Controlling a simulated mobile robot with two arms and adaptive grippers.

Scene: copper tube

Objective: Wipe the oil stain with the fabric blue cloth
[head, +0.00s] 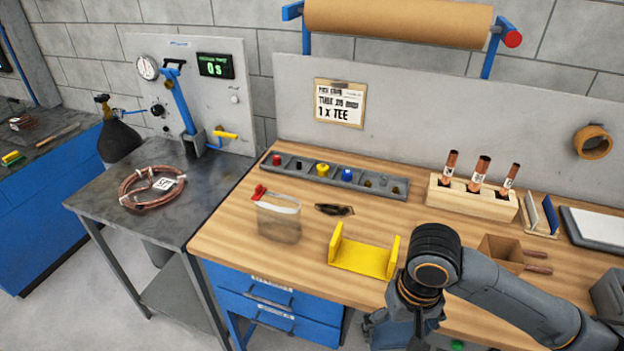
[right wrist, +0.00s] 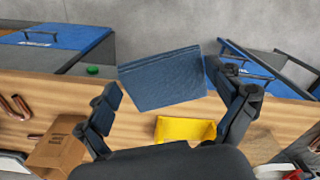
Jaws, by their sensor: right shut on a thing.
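The blue cloth (right wrist: 163,80) shows in the right wrist view as a folded, flat piece between the fingers of my right gripper (right wrist: 172,108). The gripper is shut on it. The cloth hangs over the front edge of the wooden workbench (head: 230,235). My left gripper is not in view.
The yellow cradle (head: 362,258) stands close by my right arm. A clear bag (head: 278,218) with a red top is left of it. A grey parts tray (head: 335,175), a wooden block with copper tubes (head: 472,198) and a cardboard box (head: 500,250) stand around the bench.

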